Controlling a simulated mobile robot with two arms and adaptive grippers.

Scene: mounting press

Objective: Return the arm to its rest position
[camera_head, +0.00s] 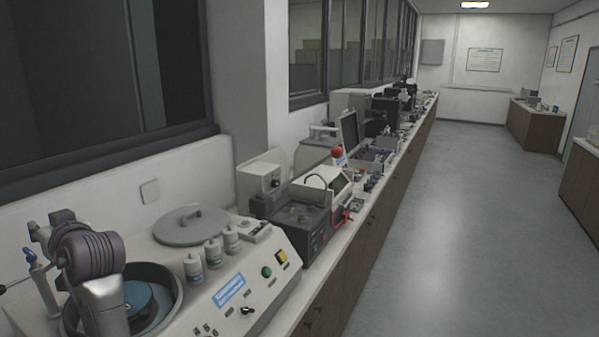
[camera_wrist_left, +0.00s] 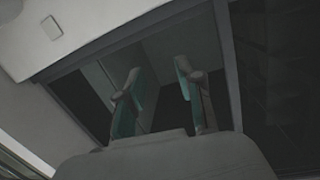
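My left arm (camera_head: 92,262) rises from the bottom left of the head view, over the near end of the bench. Its gripper (camera_head: 46,228) is small there, up beside the wall and partly hidden by my own wrist. In the left wrist view the two fingers of the gripper (camera_wrist_left: 158,72) stand well apart, with teal inner pads and nothing between them. They point toward a dark window (camera_wrist_left: 165,45). My right gripper is in neither view.
Below my arm is a white machine (camera_head: 215,300) with a round bowl, a blue disc (camera_head: 138,300), a grey lid (camera_head: 190,226) and bottles. A dark grey machine (camera_head: 300,215) stands beyond it. The long bench carries more equipment. The floor (camera_head: 460,220) at right is clear.

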